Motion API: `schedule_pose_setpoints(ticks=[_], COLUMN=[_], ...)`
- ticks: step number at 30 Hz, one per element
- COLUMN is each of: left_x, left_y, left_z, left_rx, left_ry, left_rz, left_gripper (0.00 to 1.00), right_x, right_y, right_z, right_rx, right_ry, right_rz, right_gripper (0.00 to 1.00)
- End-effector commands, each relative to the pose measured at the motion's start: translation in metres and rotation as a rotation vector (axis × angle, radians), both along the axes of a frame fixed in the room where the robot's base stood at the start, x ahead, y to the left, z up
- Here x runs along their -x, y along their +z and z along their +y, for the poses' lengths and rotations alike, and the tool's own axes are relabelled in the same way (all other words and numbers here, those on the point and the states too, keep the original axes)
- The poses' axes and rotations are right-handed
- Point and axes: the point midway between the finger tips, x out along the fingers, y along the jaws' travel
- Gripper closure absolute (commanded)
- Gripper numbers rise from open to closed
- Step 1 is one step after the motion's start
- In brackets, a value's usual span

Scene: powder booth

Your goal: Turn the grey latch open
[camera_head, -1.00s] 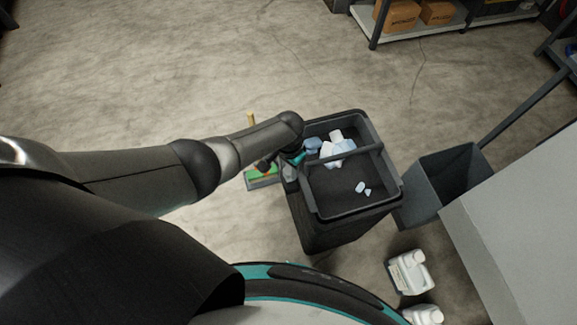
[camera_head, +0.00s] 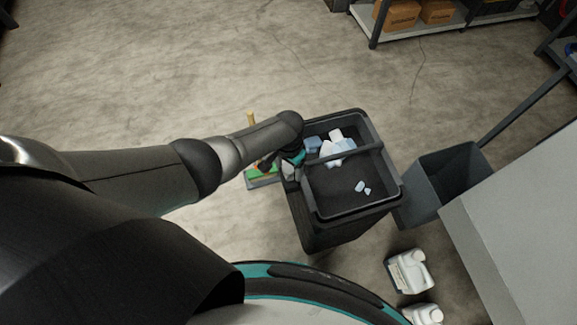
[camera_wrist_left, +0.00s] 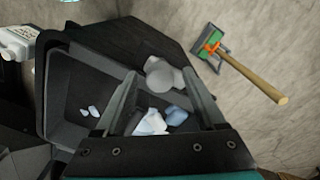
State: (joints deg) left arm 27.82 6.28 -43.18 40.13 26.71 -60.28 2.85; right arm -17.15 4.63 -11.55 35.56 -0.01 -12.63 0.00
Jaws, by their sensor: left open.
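The grey latch (camera_wrist_left: 163,76) shows as a rounded light grey piece on the rim of the dark bin (camera_wrist_left: 60,92) in the left wrist view. In the head view, the latch (camera_head: 289,172) is small and partly hidden by my left gripper at the bin's left side. My left gripper (camera_wrist_left: 160,82) is open, its two fingers spread on either side of the latch in the wrist picture. I cannot tell whether they touch it. In the head view, the left gripper (camera_head: 285,160) is mostly hidden under its wrist. My right gripper is not in view.
White and pale blue pieces (camera_head: 338,148) lie in the bin (camera_head: 345,218). A grey open container (camera_head: 425,180) stands at right, and white jugs (camera_head: 408,272) at lower right. Floor at left is clear.

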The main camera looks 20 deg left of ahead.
Motion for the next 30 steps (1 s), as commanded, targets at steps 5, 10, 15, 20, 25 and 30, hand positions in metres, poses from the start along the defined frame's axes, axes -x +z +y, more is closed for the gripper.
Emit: schedule_pose_setpoints(ticks=[5,10,15,20,25,30], left_x=[0.0,0.0,0.0,0.0,0.0,0.0], left_y=[0.001,0.015,0.041,0.069,0.102,0.13], left_z=[0.0,0.0,0.001,0.001,0.0,0.0], left_rx=[0.0,0.0,-0.001,0.0,0.001,0.0], left_ry=[-0.001,-0.001,-0.001,-0.001,0.0,-0.001], left_rz=[0.0,0.0,-0.001,-0.001,-0.002,-0.001], left_gripper=[0.28,0.28,0.28,0.28,0.28,0.28], right_x=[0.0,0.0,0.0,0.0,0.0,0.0], right_y=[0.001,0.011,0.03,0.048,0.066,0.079], right_z=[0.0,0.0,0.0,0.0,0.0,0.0], right_rx=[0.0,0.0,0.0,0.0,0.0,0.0], right_ry=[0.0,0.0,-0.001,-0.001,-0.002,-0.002], right_rz=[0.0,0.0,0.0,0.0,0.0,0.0], right_gripper=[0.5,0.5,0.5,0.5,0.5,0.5])
